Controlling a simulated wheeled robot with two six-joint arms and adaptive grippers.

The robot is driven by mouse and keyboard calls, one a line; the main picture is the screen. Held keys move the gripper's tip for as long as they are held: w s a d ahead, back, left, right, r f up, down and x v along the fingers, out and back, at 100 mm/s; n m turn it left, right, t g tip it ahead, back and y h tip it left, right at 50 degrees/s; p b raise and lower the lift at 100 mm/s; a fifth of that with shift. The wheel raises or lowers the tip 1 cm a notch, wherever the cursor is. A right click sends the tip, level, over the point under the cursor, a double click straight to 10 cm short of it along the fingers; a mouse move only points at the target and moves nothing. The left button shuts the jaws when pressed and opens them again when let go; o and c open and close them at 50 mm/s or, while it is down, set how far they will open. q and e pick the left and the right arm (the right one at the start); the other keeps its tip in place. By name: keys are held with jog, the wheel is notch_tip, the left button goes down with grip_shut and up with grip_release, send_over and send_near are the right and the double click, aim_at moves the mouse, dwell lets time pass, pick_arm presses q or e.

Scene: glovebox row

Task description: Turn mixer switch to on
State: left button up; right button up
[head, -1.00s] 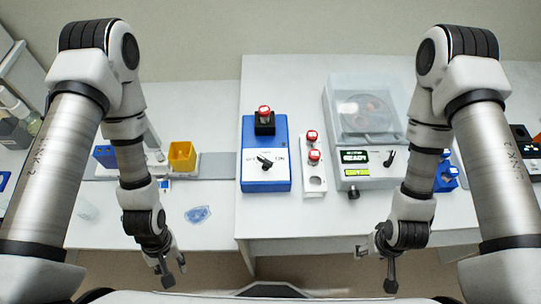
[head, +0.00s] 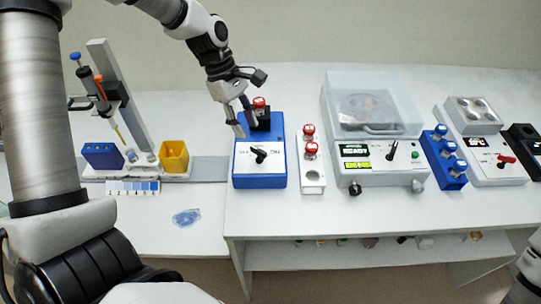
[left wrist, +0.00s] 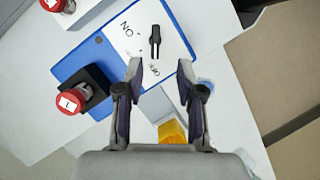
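The mixer is a blue box (head: 241,176) with a white top plate marked ON and OFF, seen in the head view. Its black switch (head: 258,154) sits on that plate. In the left wrist view the mixer (left wrist: 82,62) fills the upper middle, and the switch (left wrist: 155,40) lies just beyond the fingertips. A red-capped tube stands in the mixer's black holder (left wrist: 91,88). My left gripper (head: 245,124) is open and empty above the mixer's back part, by the red cap; its fingers also show in the left wrist view (left wrist: 160,70). My right gripper is out of view.
A white rack (head: 313,190) with red-capped tubes stands right of the mixer, then a lidded centrifuge (head: 390,173). A yellow bin (head: 174,157) and a pipette stand (head: 120,90) are to the left. A blue glove-like patch (head: 187,217) lies on the lower bench.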

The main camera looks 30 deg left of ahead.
aim_at(258, 149)
pick_arm(q)
jog(key=x, duration=0.6)
jog(key=shift+w+d+f, duration=0.15)
jog(key=shift+w+d, duration=0.05)
jog(key=shift+w, duration=0.15)
jog(key=shift+f, duration=0.4)
jog(key=shift+c, duration=0.3)
jog(key=shift+d, duration=0.1)
grip_shut()
